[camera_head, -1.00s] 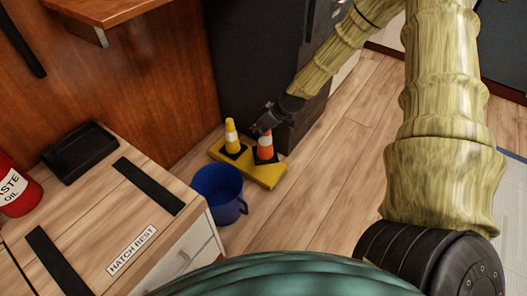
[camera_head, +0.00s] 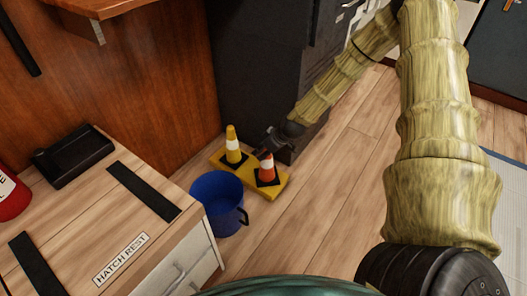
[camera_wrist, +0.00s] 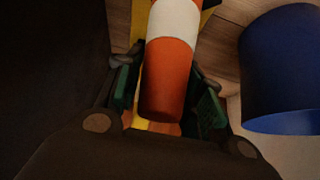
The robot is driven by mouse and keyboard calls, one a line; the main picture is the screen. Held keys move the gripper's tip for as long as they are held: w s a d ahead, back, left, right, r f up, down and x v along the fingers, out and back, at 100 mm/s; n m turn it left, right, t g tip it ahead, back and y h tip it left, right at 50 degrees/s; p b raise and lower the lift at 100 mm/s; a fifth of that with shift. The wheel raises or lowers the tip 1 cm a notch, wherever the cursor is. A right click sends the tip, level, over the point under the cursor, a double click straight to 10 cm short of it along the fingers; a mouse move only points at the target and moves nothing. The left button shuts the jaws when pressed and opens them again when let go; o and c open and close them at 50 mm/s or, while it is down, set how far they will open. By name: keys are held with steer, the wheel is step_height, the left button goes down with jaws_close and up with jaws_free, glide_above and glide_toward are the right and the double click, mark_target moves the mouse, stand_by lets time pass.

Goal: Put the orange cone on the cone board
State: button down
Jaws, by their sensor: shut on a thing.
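The orange cone (camera_head: 267,170), with a white band and black base, stands about upright over the right end of the yellow cone board (camera_head: 251,178). Its base appears to rest on the board. My gripper (camera_head: 264,153) is at the cone's top, coming from the upper right. In the wrist view the orange cone (camera_wrist: 172,55) lies between the two fingers of my gripper (camera_wrist: 167,95), which is shut on it. A strip of the yellow board shows behind the cone there. A yellow cone (camera_head: 233,147) with a white band stands on the board's left end.
A blue bucket (camera_head: 217,203) stands just in front of the board; it also shows at the right of the wrist view (camera_wrist: 285,75). A dark cabinet (camera_head: 255,75) rises behind. A bench labelled HATCH REST (camera_head: 120,258) is at left. Floor to the right is clear.

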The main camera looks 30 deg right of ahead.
steer(key=c, duration=0.9)
jaws_free()
steer(key=shift+f, duration=0.1)
steer(key=p+v, duration=0.7)
steer(key=v, duration=0.5)
steer(key=s+a+f+m+g+h, duration=0.1)
steer(key=s+a+f+g, duration=0.1)
steer(key=s+a+f, duration=0.4)
steer(key=s+a+f+m+g, duration=0.15)
steer(key=s+a+f, duration=0.25)
steer(key=s+a, duration=0.45)
steer(key=s+a+f, duration=0.1)
steer(key=s+a, duration=0.1)
steer(key=s, duration=0.4)
steer(key=s+a+f+m+g+h, duration=0.1)
steer(key=s+a, duration=0.1)
steer(key=s, duration=0.5)
steer(key=s+a+f+m+g, duration=0.1)
steer(key=s+a+f, duration=0.1)
steer(key=s, duration=0.4)
steer(key=shift+s+a+g+h, duration=0.25)
steer(key=shift+s+a+h, duration=0.05)
steer(key=shift+s+a, duration=0.1)
